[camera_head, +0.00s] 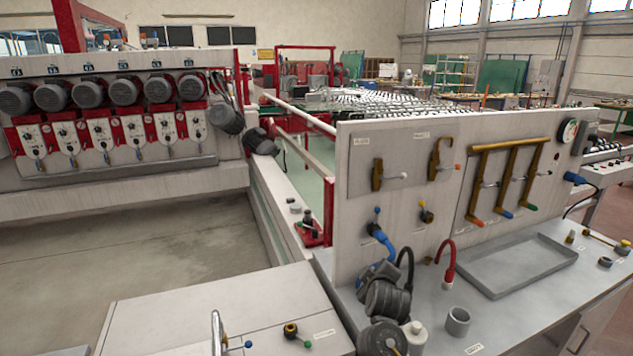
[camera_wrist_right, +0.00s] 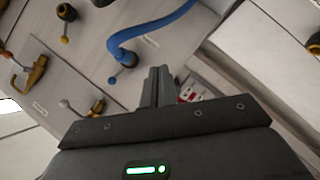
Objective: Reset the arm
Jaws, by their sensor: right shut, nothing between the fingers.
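My right arm (camera_head: 385,300) stands low in front of the upright white panel (camera_head: 365,200), at its left end in the head view. My right gripper (camera_wrist_right: 157,75) is shut and empty in the right wrist view; its fingers sit close together. A blue hose (camera_wrist_right: 160,30) runs from the panel beyond the fingertips, with a visible gap in the picture. The same blue hose (camera_head: 383,243) shows just above my right arm in the head view. The fingertips are hard to make out there. My left gripper is not in view.
A red tap (camera_head: 447,258), a grey cup (camera_head: 457,321) and a white bottle (camera_head: 416,336) stand right of the arm. A shallow grey tray (camera_head: 497,289) lies on the counter. Brass valves (camera_head: 377,175) stick out of the panel. Open floor (camera_head: 90,250) lies at left.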

